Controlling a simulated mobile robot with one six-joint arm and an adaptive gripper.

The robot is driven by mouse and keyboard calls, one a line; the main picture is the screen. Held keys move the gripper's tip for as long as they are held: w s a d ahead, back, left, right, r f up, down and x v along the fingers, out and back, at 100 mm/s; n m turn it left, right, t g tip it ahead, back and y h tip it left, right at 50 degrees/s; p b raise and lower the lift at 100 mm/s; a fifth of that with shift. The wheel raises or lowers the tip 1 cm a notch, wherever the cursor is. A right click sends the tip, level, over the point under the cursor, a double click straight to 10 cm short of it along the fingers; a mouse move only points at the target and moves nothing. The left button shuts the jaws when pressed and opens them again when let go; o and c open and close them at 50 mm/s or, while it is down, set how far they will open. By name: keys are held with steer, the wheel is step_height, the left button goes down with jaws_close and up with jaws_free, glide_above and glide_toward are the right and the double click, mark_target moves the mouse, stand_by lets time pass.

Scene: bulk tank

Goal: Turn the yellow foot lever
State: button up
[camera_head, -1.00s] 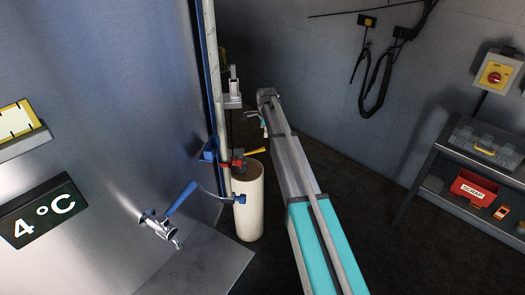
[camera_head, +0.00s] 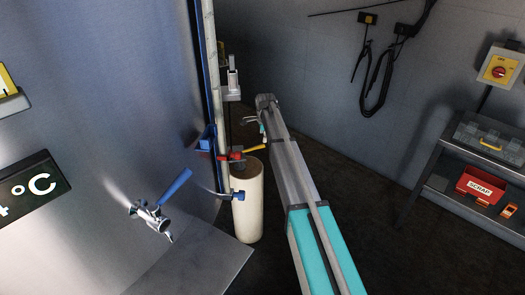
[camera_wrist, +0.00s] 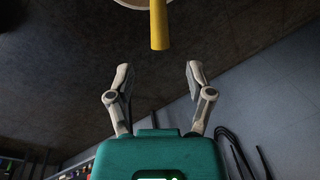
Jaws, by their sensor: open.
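The yellow foot lever (camera_head: 255,148) sticks out to the right above a pale cylinder (camera_head: 247,205) beside the tank. In the wrist view the yellow lever (camera_wrist: 158,25) points down from the top edge, ahead of my fingertips and between their lines. My gripper (camera_wrist: 158,72) is open and empty, its two fingers apart, with a gap between them and the lever. In the head view my gripper (camera_head: 254,122) is small and close to the lever, partly hidden by my arm.
A blue-handled tap (camera_head: 155,215) juts from the tank wall (camera_head: 110,110) at left. A red handle (camera_head: 222,156) and a blue fitting (camera_head: 238,196) sit by the cylinder. Dark floor lies between.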

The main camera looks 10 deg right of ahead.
mark_target(262, 146)
steer(key=shift+w+f+b, duration=0.25)
steer(key=shift+f+b, duration=0.9)
steer(key=shift+f, duration=0.1)
steer(key=shift+w+f+b, duration=0.25)
steer(key=shift+f+b, duration=0.9)
steer(key=shift+f, duration=0.1)
steer(key=shift+w+f+b, duration=0.25)
steer(key=shift+f+b, duration=0.9)
steer(key=shift+f, duration=0.1)
jaws_close()
steer(key=shift+a, duration=0.1)
